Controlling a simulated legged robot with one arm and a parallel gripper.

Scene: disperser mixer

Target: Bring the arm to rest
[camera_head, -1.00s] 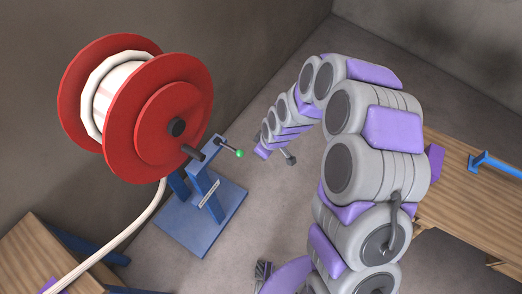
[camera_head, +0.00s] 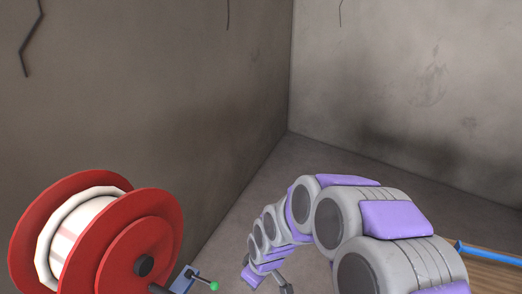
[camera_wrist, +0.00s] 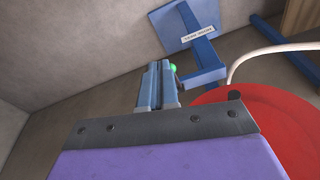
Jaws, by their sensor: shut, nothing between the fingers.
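My arm curves in from the lower right in the head view, with grey rounded links and purple covers. My gripper (camera_wrist: 160,66) is shut and empty in the wrist view, its two blue-grey fingers side by side. In the head view only a small part of the arm's end shows at the bottom edge, too small to tell the fingers. The gripper is apart from the red reel (camera_head: 140,240), which stands to its left in the head view. The reel also shows at the lower right of the wrist view (camera_wrist: 265,118).
The reel's blue stand (camera_wrist: 203,52) carries a label and a green-tipped lever (camera_head: 214,286). A white hose (camera_wrist: 270,49) runs off the reel. A wooden table (camera_head: 490,256) with a blue piece is at the right edge. Bare walls (camera_head: 400,80) meet in a corner behind clear floor.

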